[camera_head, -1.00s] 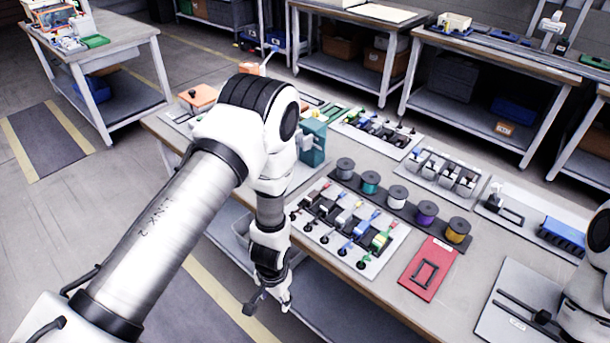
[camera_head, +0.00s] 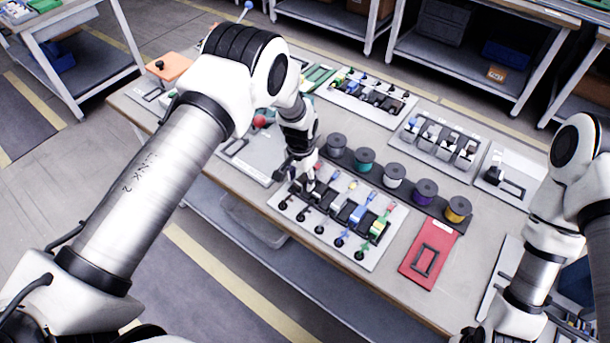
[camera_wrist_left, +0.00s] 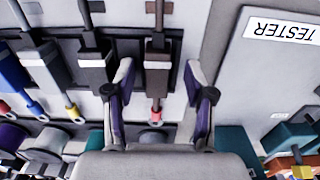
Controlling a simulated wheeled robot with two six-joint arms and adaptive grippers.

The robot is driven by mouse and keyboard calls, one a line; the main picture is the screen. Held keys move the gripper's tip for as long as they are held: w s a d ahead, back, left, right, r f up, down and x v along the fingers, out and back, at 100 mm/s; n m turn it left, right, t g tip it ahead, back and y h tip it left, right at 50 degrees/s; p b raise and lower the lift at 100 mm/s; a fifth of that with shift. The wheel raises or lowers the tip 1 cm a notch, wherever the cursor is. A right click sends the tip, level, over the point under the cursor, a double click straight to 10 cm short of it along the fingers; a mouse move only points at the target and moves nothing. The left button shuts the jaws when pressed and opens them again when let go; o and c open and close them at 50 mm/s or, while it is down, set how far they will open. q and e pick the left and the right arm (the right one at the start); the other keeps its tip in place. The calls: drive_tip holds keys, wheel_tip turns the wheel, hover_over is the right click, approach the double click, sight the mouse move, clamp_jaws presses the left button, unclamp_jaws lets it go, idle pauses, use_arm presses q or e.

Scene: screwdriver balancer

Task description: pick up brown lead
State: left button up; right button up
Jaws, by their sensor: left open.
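A row of leads lies in dark clips on the light lead board (camera_head: 376,262) on the workbench. The brown lead (camera_wrist_left: 158,78) is the end one on the right in the left wrist view, in a dark holder with a thin brown cable. My left gripper (camera_wrist_left: 160,95) is open, with one finger on each side of this lead and no visible grip on it. In the head view my left gripper (camera_head: 303,180) is over the left end of the board and hides part of that lead. My right gripper is mostly cut off at the bottom edge of the head view.
Spools, including a grey one (camera_head: 336,146) and a purple one (camera_head: 425,192), stand in a row behind the board. A red panel (camera_head: 430,254) lies to its right. In the left wrist view, a panel labelled TESTER (camera_wrist_left: 283,27) lies beside the brown lead.

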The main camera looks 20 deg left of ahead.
use_arm(q)
drive_tip(key=shift+d, duration=0.1)
drive_tip(key=shift+s+r, duration=0.15)
drive_tip(key=c, duration=0.4)
clamp_jaws()
